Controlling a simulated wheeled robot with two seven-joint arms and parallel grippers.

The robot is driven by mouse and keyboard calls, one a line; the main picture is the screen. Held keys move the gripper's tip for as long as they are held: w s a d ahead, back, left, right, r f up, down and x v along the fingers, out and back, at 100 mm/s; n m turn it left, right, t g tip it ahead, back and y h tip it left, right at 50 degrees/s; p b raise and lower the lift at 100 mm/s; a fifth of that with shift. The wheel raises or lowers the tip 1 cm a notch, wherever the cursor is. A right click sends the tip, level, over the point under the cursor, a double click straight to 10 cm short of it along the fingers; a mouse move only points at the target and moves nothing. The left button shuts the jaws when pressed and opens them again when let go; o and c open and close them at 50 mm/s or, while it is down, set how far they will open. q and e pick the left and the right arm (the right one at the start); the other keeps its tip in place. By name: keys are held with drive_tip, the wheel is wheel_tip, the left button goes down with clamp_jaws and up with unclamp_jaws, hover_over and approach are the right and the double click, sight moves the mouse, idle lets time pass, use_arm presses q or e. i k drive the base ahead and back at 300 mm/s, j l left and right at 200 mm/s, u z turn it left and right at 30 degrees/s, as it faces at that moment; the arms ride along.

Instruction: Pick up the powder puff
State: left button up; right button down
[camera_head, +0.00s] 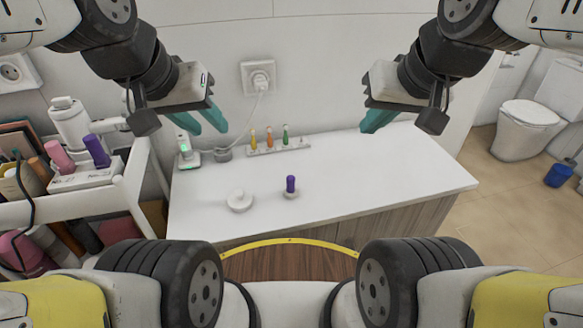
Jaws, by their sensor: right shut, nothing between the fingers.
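A white round item with a small knob on top, which looks like the powder puff (239,202), sits on the white counter (360,180) near its front left. My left gripper (202,121) has teal fingers that show apart, with nothing between them. It is above and behind the puff, clear of it. My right gripper (376,121) is shut and empty above the right rear part of the counter, far from the puff.
A purple tube (291,184) stands on a small white base right of the puff. A holder (279,146) with several coloured tubes lies along the wall. A white device with a green light (187,155) stands at the back left. A loaded cart (75,206) is left. The counter's right side is clear.

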sight(290, 192)
drive_tip(key=k+j, duration=0.15)
drive_tip(key=j, duration=0.2)
drive_tip(key=k+j+z, duration=0.15)
drive_tip(key=j, duration=0.2)
drive_tip(key=k+j, duration=0.2)
drive_tip(key=j, duration=0.15)
